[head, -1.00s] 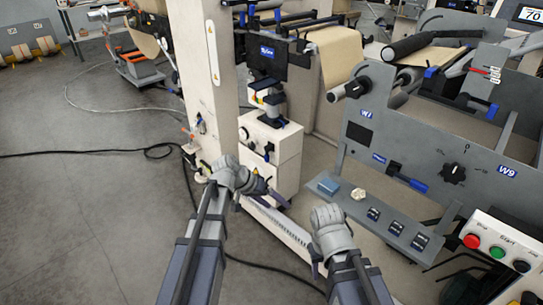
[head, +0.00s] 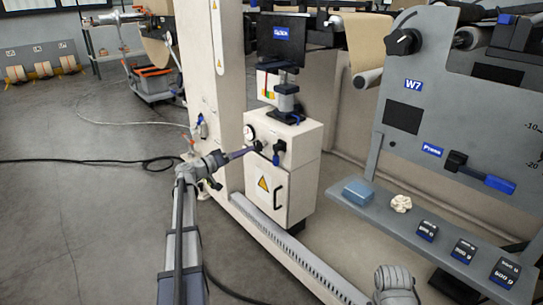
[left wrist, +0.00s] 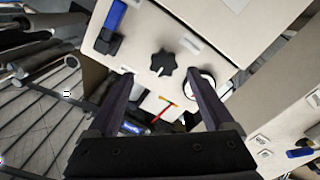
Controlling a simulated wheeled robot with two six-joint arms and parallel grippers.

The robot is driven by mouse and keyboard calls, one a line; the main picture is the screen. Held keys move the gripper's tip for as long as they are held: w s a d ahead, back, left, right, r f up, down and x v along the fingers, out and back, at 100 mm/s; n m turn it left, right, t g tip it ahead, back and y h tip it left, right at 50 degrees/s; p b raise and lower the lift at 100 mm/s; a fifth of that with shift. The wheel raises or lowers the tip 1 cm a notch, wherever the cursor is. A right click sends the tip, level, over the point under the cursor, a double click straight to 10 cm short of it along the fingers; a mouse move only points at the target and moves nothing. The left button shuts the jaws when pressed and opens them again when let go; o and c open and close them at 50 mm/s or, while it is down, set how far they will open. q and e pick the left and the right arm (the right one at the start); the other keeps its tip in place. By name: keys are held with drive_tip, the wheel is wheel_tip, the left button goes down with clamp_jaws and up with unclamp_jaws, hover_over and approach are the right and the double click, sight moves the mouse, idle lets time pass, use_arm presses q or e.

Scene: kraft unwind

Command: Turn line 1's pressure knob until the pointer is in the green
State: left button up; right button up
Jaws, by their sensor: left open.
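The pressure knob, black and lobed, is on the pale cabinet face in the left wrist view (left wrist: 162,64). In the head view the white cabinet (head: 303,145) stands beside the pillar. A round white gauge (head: 249,132) sits on its face and shows in the left wrist view (left wrist: 209,83), partly hidden by a finger. Its pointer and green band are too small to read. My left gripper (head: 246,152) is open and empty, pointing at the cabinet face. In the left wrist view its fingertips (left wrist: 158,77) lie either side of the knob, apparently short of it.
A blue-handled valve (left wrist: 115,16) is beside the knob. A low cream rail (head: 290,250) runs along the floor. At right, a grey shelf (head: 385,215) carries a blue box (head: 358,191), a crumpled pale lump (head: 401,203) and several dark weights. Grey floor at left is mostly clear.

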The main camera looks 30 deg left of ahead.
sight(256, 147)
use_arm(q)
drive_tip(key=shift+a+x, duration=0.2)
drive_tip(key=shift+x, duration=1.75)
drive_tip(key=shift+a+x, duration=0.2)
drive_tip(key=shift+x, duration=1.75)
drive_tip(key=shift+w, duration=0.15)
clamp_jaws()
drive_tip(key=shift+n, duration=0.3)
